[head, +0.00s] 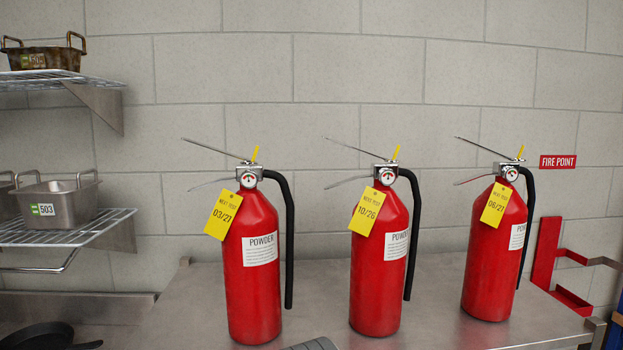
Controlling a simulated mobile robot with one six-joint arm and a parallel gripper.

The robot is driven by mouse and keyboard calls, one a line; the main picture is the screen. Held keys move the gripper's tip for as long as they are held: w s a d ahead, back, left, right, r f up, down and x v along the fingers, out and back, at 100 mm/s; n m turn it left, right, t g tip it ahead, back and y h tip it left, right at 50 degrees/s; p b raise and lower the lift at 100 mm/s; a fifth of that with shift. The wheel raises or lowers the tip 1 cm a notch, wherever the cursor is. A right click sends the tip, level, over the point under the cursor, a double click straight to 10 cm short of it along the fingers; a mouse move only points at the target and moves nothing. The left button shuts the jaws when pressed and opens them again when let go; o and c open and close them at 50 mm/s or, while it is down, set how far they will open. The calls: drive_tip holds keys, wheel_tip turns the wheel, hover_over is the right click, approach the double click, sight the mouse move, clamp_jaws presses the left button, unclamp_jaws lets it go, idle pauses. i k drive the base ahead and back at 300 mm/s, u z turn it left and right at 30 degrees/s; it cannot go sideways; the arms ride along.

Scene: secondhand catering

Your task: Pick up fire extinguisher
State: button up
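Three red powder fire extinguishers stand upright on a steel table, each with a black hose, a gauge and a yellow tag. The left extinguisher (252,295) has a tag (223,214) reading "NEXT TEST 03/27". The middle extinguisher (377,290) has a tag (367,211) reading 10/26. The right extinguisher (490,270) has a tag (495,205) that appears to read 06/27, and it stands a little farther back. All three gauges show, but their needles are too small to read surely. I cannot make out my gripper in this view.
The steel table (424,277) has bare gaps between the extinguishers. A "FIRE POINT" sign (557,162) and an empty red wall bracket (545,255) are at right. Wire shelves (105,226) with pans are at left. A grey ribbed object (312,344) is cut off at the bottom edge.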

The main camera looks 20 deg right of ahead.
sight(501, 221)
drive_tip(key=z, duration=1.35)
drive_tip(key=k, duration=1)
drive_tip(key=z, duration=0.3)
drive_tip(key=i, duration=1)
drive_tip(key=u, duration=0.05)
